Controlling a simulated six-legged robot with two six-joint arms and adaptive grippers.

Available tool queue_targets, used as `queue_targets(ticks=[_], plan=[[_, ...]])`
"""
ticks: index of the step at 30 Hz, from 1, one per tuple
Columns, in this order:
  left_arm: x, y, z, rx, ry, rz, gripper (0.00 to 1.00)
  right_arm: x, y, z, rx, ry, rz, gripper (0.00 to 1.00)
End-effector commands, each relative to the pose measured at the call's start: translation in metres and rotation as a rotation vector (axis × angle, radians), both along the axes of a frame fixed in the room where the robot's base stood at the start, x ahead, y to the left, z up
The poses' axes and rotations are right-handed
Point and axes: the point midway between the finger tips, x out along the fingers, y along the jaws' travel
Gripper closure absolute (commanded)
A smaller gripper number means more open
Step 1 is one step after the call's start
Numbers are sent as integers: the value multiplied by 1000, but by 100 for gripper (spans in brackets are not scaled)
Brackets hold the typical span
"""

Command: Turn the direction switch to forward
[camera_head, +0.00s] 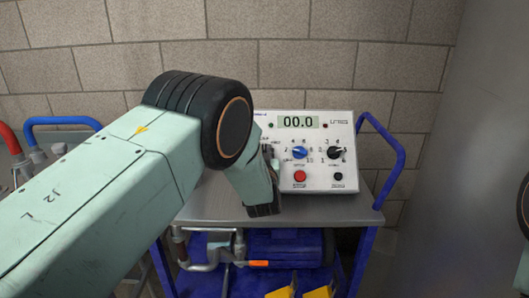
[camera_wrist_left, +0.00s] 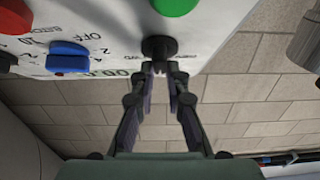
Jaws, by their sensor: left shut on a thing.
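A white control panel (camera_head: 318,170) stands on a grey-topped cart, its display (camera_head: 298,122) reading 00.0. In the left wrist view, a black direction switch (camera_wrist_left: 159,46) shows on the panel beside the blue knob (camera_wrist_left: 68,57), with a green button (camera_wrist_left: 175,5) close by. My left gripper (camera_wrist_left: 166,70) has its fingertips at this switch and is shut on it. In the head view, my left gripper (camera_head: 272,158) covers the panel's left part, so the switch is hidden and its setting cannot be read. My right gripper is not in view.
Right of my gripper are the blue knob (camera_head: 299,152), a black knob (camera_head: 334,152), a red button (camera_head: 299,176) and a small black button (camera_head: 338,176). The cart top (camera_head: 220,208) is bare in front. A blue handle (camera_head: 395,155) rises at right. A block wall stands behind.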

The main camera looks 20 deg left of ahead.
Motion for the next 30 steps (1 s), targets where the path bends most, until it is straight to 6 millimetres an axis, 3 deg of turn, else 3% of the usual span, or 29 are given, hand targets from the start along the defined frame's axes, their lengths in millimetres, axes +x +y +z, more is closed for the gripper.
queue_targets(ticks=[11,30], plan=[[0,2,2,83,23,-77,100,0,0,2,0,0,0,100],[0,6,4,446,127,-416,100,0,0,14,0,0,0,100]])
